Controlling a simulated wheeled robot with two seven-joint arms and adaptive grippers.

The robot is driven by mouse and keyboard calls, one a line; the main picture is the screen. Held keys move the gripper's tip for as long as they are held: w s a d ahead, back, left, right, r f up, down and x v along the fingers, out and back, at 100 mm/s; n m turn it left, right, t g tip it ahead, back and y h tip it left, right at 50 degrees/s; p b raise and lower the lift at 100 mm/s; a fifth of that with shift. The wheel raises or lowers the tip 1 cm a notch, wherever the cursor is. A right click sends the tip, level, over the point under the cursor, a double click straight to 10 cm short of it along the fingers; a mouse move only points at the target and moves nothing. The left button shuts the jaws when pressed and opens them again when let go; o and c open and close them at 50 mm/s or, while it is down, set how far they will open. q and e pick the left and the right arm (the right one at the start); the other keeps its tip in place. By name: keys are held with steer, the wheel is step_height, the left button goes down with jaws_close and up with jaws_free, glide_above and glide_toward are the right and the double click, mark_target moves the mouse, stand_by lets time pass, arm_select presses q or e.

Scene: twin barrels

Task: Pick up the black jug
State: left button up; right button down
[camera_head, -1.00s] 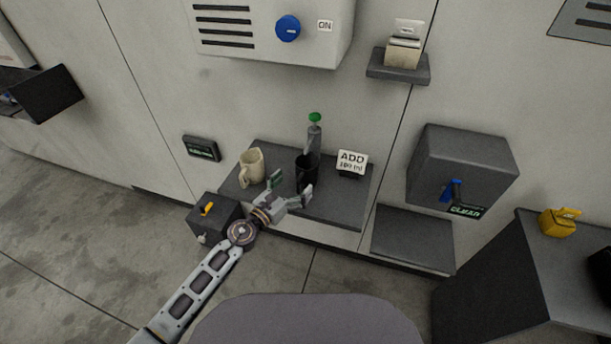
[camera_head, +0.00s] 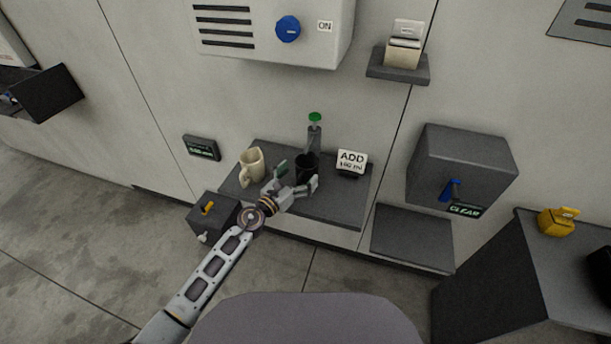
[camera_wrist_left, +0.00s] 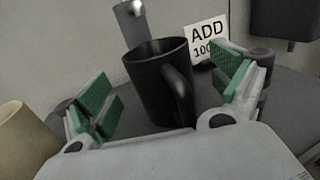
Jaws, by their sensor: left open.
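The black jug (camera_head: 306,164) stands upright on a dark grey shelf (camera_head: 338,214) by the wall. It also shows in the left wrist view (camera_wrist_left: 160,84), with its handle turned toward the camera and slightly right. My left gripper (camera_head: 298,178) is open at the near side of the jug. In the left wrist view its green-padded fingers (camera_wrist_left: 165,88) are spread to the left and right of the jug, with gaps on both sides. The lower front of the jug is partly hidden by the gripper in the head view. My right gripper is not in view.
A cream jug (camera_head: 252,166) stands close left of the gripper. A grey dispenser with a green knob (camera_head: 315,118) is behind the black jug, and an "ADD" sign (camera_head: 352,162) stands to its right. A dark box with a yellow lever (camera_head: 207,208) is at the shelf's left.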

arm_select(q)
steer(key=shift+x, duration=1.15)
steer(key=c, duration=1.1)
steer(key=shift+c, duration=0.3)
steer(key=shift+a+r, duration=0.15)
steer(key=shift+r, duration=0.05)
